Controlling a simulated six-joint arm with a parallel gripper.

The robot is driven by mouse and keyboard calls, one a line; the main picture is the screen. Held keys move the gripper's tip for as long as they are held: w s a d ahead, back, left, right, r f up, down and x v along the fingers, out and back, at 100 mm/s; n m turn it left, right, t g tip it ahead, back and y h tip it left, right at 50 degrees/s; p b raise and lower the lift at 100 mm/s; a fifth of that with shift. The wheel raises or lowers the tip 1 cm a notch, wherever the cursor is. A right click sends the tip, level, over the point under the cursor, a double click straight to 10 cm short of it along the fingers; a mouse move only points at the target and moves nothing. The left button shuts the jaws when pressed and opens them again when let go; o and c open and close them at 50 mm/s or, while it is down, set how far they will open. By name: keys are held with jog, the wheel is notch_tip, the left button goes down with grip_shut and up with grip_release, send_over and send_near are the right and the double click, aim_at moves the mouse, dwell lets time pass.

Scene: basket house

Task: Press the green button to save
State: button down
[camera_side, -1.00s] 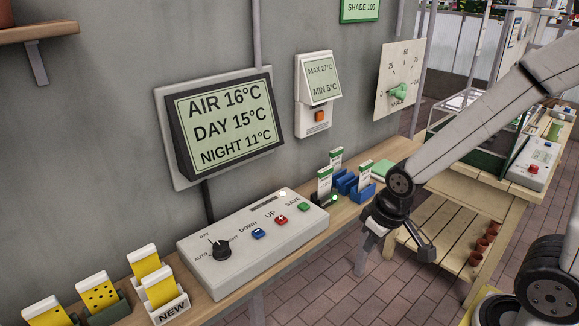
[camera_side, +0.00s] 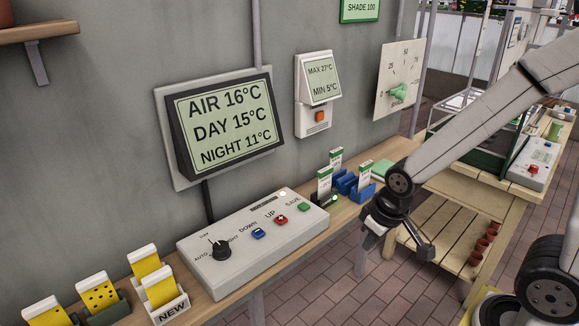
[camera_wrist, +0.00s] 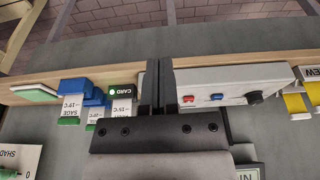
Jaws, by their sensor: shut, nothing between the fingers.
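The green button (camera_side: 304,207), marked SAVE, is at the right end of the pale control box (camera_side: 250,262) on the wooden shelf. A red UP button (camera_side: 281,220), a blue DOWN button (camera_side: 258,234) and a black knob (camera_side: 221,249) are left of it. The wall display (camera_side: 224,120) reads AIR 16°C, DAY 15°C, NIGHT 11°C. My gripper (camera_side: 426,252) is shut and empty, in front of the shelf and right of the box in the side view. In the wrist view, its fingers (camera_wrist: 159,65) cover the box's end; the green button is hidden there.
Blue card holders (camera_side: 354,186) with white cards and a card reader (camera_side: 327,201) with a lit green light stand just right of the box. Yellow cards (camera_side: 145,262) stand on the left. A slatted bench (camera_side: 440,240) is behind my gripper. Space above the box is clear.

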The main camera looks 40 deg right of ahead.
jog(key=w, duration=0.1)
notch_tip(320, 180, up, 7)
jog(key=n+t+y, duration=0.2)
jog(key=n+t, duration=0.4)
jog(key=n, duration=0.5)
send_over(307, 205)
jog(key=shift+s+r, duration=0.1)
jog(key=shift+r, duration=0.1)
jog(key=shift+f, duration=0.2)
jog(key=shift+f, duration=4.2)
